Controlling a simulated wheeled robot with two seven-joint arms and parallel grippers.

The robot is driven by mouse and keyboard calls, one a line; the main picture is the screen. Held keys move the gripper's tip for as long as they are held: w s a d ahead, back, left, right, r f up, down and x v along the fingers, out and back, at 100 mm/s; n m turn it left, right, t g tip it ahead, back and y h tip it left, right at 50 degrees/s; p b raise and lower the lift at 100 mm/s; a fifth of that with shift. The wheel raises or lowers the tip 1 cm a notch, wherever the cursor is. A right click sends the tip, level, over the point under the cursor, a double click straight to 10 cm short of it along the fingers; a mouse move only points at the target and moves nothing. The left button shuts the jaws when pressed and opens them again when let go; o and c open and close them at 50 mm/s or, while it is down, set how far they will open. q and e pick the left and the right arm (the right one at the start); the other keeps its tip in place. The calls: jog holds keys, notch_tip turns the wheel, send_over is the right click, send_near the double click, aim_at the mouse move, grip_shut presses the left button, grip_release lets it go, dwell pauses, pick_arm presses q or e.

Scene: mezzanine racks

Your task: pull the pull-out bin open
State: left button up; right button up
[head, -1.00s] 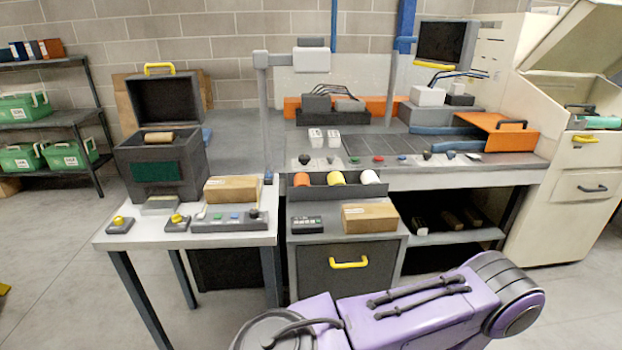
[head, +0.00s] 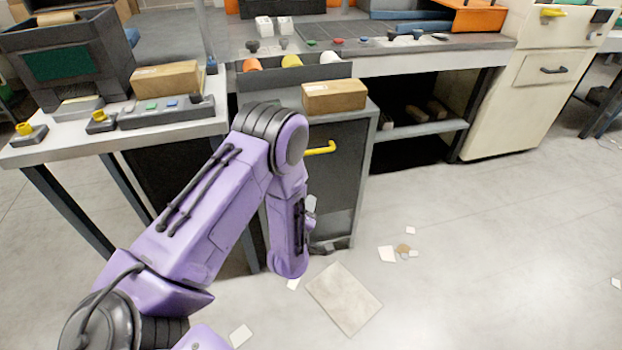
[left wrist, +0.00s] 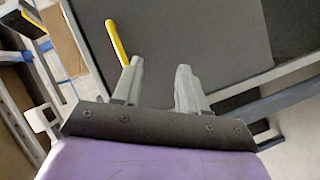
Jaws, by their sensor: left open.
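The pull-out bin (head: 340,185) is a dark grey front in a grey cabinet below the bench. Its yellow handle (head: 320,148) is partly hidden by my left arm. The bin looks shut. My left gripper (head: 312,206) is mostly hidden behind my purple forearm, low in front of the bin and below the handle. In the left wrist view my left gripper (left wrist: 158,85) is open, with two pale fingers apart and nothing between them. The yellow handle (left wrist: 117,42) lies beyond the left finger, and the dark bin front (left wrist: 215,40) fills the upper middle. My right gripper is not in view.
A cardboard box (head: 335,96) and a tray of coloured rolls (head: 292,75) stand on top of the cabinet. A side table (head: 70,150) with a button box stands at left. Flat scraps (head: 345,298) lie on the floor. The floor at right is mostly free.

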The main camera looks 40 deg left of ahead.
pick_arm(q)
jog(key=w+a+r+n+t+y+b, duration=0.1)
jog(key=w+a+r, duration=0.1)
jog(key=w, duration=0.3)
jog(key=w+a+r+n+t+b, duration=0.1)
jog(key=w+a+n, duration=0.1)
jog(key=w, duration=0.3)
jog(key=w+a+r+n+t+y+b, duration=0.1)
jog(key=w+a+r+n, duration=0.1)
jog(key=w, duration=0.3)
jog(key=shift+w+a+r+t+y, duration=0.3)
jog(key=shift+w+a, duration=0.1)
jog(key=shift+a, duration=0.25)
grip_shut()
jog(key=shift+d, duration=0.15)
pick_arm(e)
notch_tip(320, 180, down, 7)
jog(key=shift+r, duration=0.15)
